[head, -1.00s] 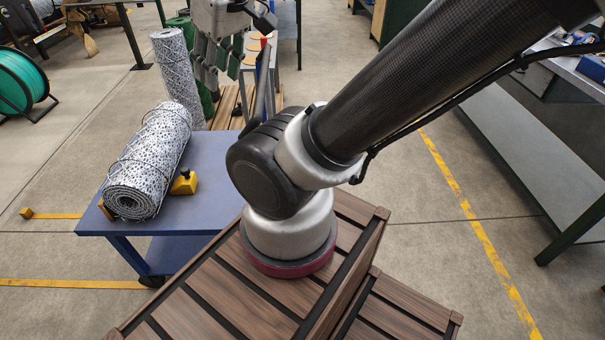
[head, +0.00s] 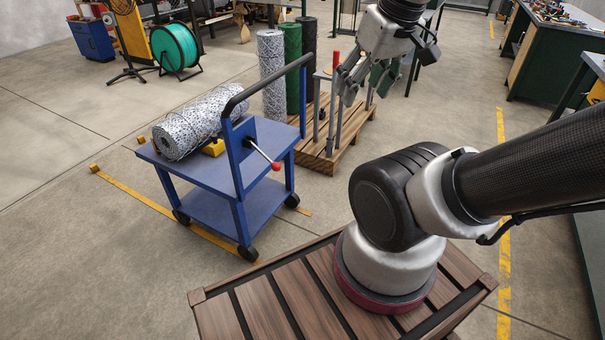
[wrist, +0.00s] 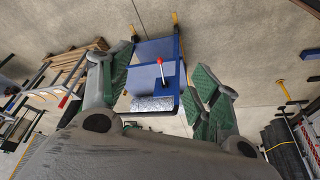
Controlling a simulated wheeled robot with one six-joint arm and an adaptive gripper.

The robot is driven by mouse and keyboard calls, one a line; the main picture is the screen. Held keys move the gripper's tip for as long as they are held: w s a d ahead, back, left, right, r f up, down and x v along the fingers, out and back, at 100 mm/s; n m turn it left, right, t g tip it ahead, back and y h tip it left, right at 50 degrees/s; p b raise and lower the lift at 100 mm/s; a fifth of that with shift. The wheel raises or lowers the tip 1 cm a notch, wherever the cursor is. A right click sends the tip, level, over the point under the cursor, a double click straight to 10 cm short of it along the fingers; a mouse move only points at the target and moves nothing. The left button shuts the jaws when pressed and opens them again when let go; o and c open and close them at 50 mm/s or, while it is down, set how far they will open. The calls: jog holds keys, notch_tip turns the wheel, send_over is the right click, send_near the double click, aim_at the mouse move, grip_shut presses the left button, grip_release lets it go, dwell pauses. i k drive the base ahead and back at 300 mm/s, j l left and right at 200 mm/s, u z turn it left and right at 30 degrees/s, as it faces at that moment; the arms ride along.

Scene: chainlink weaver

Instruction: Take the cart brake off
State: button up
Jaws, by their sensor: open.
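The blue cart (head: 205,177) stands on the floor left of centre in the head view, with a dark push handle rising at its near right end. The brake lever (head: 263,155), a thin rod with a red knob (head: 276,166), sticks out from the panel under the handle, slanting down to the right. In the wrist view the cart (wrist: 157,75) lies between my fingers in the distance, with the red-tipped lever (wrist: 160,67) showing. My gripper (head: 357,95) is open and empty, held up in the air to the right of the cart, well apart from the lever.
A mesh roll (head: 195,122) and a yellow wedge (head: 214,147) lie on the cart top. A wooden pallet (head: 318,150) with posts and upright rolls stands behind. Yellow floor lines (head: 150,205) run beside the cart. Bare floor lies between the cart and my base.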

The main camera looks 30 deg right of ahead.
aim_at(276, 166)
jog(key=k+l+u, duration=0.1)
jog(key=k+l, duration=0.2)
jog(key=l, duration=0.15)
jog(key=k+l, duration=0.35)
jog(key=i+l+u, duration=0.15)
jog(key=l, duration=0.2)
jog(key=i+l+u, duration=0.35)
jog(key=l, duration=0.4)
